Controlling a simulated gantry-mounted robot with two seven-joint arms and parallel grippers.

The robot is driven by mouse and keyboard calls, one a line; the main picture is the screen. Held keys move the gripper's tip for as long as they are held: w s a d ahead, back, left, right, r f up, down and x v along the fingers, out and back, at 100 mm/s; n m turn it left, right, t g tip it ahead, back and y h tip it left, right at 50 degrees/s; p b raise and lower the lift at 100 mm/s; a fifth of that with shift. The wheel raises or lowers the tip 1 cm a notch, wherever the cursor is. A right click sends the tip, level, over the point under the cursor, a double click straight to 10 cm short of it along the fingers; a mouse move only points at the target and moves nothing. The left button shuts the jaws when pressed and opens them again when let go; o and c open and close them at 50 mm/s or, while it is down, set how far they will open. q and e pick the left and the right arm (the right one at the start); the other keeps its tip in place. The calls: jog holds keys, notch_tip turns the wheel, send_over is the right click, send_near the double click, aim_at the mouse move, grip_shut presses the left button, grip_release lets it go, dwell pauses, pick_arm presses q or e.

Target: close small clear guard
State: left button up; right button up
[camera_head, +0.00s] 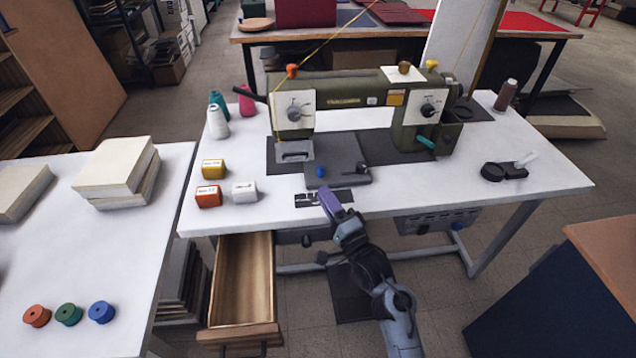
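The green sewing machine (350,90) stands on the white table. A small pale grey piece (293,151) sits below its left head; I cannot tell whether this is the clear guard, and no transparent guard shows clearly. A grey plate (335,160) with a blue knob lies to its right. My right gripper (331,203) reaches up from below to the table's front edge, with a purple part at its tip, in front of the grey plate. I cannot tell whether its fingers are open or shut. My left gripper is not in view.
Yellow (213,169), orange (208,196) and white (244,192) small boxes stand left of the gripper. Thread cones (217,122) stand behind them. An open wooden drawer (243,285) juts out below. A black tool (503,171) lies at the right; the table's front right is clear.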

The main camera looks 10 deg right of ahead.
jog(key=f+g, duration=0.1)
jog(key=w+f+m+g+h+b, duration=0.1)
jog(key=g, duration=0.1)
jog(key=shift+w+a+f+m, duration=0.1)
jog(key=shift+a+f+m, duration=0.05)
jog(key=shift+m, duration=0.15)
jog(key=b, duration=0.4)
send_near(296, 156)
jog(key=shift+s+d+h, duration=0.25)
jog(key=shift+s+h, duration=0.05)
jog(key=shift+s, duration=0.8)
jog(key=shift+w+a+r, duration=0.1)
jog(key=shift+w+r, duration=0.1)
jog(key=shift+w, duration=0.1)
jog(key=b+x, duration=0.4)
jog(key=x, duration=0.5)
jog(key=shift+w+a, duration=0.1)
jog(key=shift+w, duration=0.1)
grip_shut()
